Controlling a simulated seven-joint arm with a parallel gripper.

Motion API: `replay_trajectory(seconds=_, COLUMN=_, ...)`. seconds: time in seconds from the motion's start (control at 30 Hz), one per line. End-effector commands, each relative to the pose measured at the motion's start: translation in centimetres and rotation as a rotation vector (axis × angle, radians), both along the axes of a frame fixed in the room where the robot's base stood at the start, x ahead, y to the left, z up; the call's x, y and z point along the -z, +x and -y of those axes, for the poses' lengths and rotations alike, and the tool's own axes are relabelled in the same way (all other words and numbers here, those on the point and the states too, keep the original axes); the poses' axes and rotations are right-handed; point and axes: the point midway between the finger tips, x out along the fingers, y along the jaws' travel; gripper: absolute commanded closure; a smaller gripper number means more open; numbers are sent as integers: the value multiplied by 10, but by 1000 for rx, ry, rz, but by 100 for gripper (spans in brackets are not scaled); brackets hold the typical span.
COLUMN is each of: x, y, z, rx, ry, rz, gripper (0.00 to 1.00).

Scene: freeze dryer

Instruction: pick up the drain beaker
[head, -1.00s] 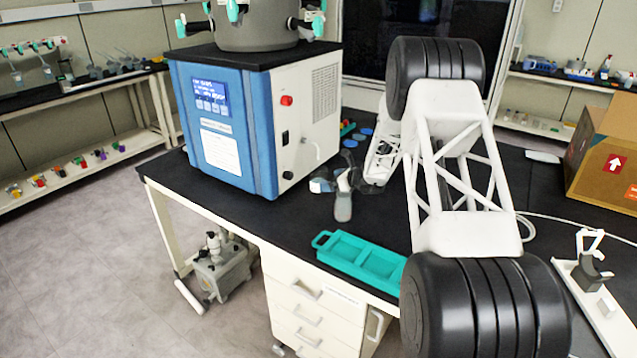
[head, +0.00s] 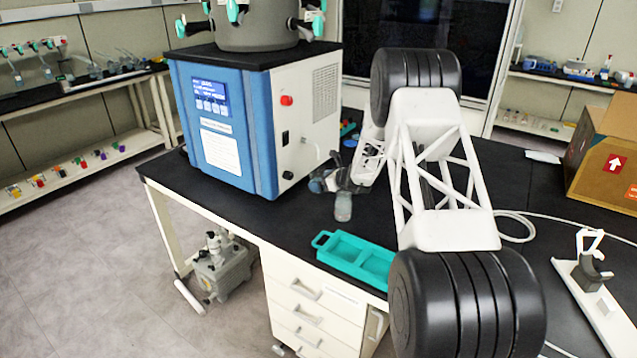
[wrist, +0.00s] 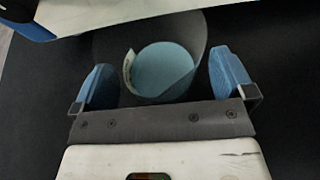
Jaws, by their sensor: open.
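My gripper (wrist: 164,84) is open, with one blue finger pad on each side of the beaker in that view. Gaps show between the pads and the beaker; I cannot tell their depth relative to it.
The blue and white freeze dryer (head: 255,120) stands close behind and left. A teal tray (head: 350,254) lies at the bench's front edge. A cardboard box (head: 605,155) and a white stand (head: 592,290) are at the right. Black bench left of the tray is clear.

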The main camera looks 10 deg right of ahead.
Motion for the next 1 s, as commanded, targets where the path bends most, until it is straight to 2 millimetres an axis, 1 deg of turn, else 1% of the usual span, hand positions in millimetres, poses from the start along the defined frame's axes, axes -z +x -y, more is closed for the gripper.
replay_trajectory(seconds=0.37, x=0, y=0, z=0, rx=0, ry=0, rz=0, gripper=0)
replay_trajectory(seconds=0.47, x=0, y=0, z=0, rx=0, ry=0, rz=0, gripper=14)
replay_trajectory(seconds=0.73, x=0, y=0, z=0, rx=0, ry=0, rz=0, gripper=55)
replay_trajectory(seconds=0.77, x=-1, y=0, z=0, rx=0, ry=0, rz=0, gripper=57)
replay_trajectory(seconds=1.0, x=-1, y=0, z=0, rx=0, ry=0, rz=0, gripper=57)
